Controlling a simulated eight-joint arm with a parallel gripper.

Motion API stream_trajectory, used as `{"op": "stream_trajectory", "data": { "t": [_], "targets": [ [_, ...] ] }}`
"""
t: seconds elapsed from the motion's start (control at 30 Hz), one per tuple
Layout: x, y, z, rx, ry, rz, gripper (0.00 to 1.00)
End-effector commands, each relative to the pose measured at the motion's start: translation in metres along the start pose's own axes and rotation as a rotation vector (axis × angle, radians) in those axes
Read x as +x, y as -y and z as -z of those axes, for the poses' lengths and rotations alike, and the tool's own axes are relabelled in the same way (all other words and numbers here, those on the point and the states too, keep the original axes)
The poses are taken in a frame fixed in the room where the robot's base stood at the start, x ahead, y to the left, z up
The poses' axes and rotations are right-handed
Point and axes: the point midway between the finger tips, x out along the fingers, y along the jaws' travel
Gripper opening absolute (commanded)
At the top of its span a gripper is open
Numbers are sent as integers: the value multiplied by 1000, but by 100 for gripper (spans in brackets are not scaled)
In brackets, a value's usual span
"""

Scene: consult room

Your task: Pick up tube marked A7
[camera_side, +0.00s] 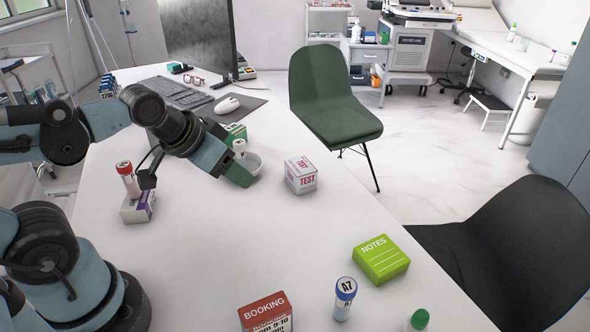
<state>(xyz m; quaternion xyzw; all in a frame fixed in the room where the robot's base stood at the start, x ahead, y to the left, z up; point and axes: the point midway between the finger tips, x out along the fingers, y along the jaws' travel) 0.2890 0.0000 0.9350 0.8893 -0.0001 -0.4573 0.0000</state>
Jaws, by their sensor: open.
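The tube marked A7 (344,299) stands upright on the white table near the bottom of the side view. It has a blue cap with A7 on it and a clear body with a white label. My gripper (194,177) is open, above the far part of the table, up and to the left of the tube and well apart from it. I see nothing held between its jaws.
A red BOOKING box (265,316) and a green NOTES box (381,260) flank the tube; a green-capped tube (418,320) is to its right. A TEST box (301,175) and a red-capped tube (129,180) by a purple-white box (138,209) stand farther back. The middle table is clear.

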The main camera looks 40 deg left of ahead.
Motion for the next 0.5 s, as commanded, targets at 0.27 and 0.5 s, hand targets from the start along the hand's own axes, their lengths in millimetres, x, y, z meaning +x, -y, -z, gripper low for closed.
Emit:
{"op": "stream_trajectory", "data": {
  "t": [0.27,0.5],
  "targets": [
    [0,-1,0,4,4,-3,61],
    [12,-23,2,128,103,-135,61]
  ]
}}
